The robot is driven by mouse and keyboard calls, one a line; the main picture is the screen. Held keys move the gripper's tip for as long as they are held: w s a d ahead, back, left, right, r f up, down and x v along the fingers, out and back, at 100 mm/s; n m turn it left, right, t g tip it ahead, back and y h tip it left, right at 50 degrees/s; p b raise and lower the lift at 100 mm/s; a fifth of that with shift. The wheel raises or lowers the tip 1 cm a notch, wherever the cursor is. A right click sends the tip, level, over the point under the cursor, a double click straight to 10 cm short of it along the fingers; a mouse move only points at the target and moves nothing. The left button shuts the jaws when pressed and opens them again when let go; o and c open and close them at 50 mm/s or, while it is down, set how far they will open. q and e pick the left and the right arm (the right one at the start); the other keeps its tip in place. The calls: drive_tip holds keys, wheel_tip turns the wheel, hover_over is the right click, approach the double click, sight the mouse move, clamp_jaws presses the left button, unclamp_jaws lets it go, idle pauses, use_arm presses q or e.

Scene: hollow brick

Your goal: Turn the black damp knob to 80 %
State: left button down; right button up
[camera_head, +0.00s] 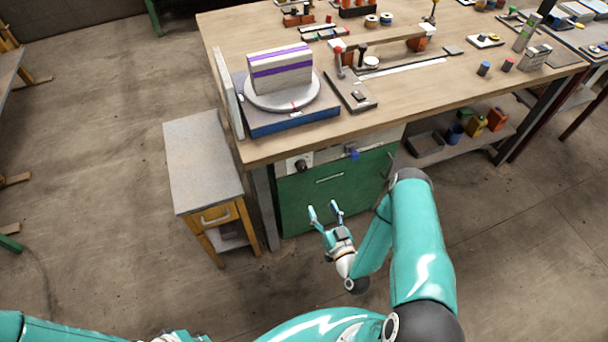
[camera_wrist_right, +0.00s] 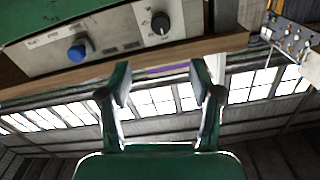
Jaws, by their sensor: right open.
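The black damp knob (camera_head: 301,165) is on a light panel (camera_head: 292,155) at the front of the workbench, below the top's edge. A blue knob (camera_head: 353,154) is to its right. In the right wrist view, the black knob (camera_wrist_right: 160,22) is at the top, with a pale mark on it; the blue knob (camera_wrist_right: 77,53) is to its left. The labels are too small to read. My right gripper (camera_head: 323,209) is open and empty, in front of the green cabinet, apart from both knobs. Its fingers (camera_wrist_right: 160,80) are spread in the wrist view. My left gripper is not in view.
A grey and white brick with purple bands (camera_head: 280,70) stands on a round turntable (camera_head: 257,101) above the panel. A small side table (camera_head: 200,150) stands left of the green cabinet (camera_head: 330,195). The floor in front of the cabinet is clear apart from my arm.

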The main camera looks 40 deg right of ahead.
drive_tip(key=b, duration=1.2)
approach(303, 170)
drive_tip(key=shift+s, duration=1.1)
drive_tip(key=x, duration=0.3)
drive_tip(key=p+x, duration=0.1)
drive_tip(key=x, duration=0.7)
drive_tip(key=shift+w+a+r+p, duration=0.1)
drive_tip(key=shift+a+p, duration=0.15)
drive_tip(key=shift+p, duration=0.05)
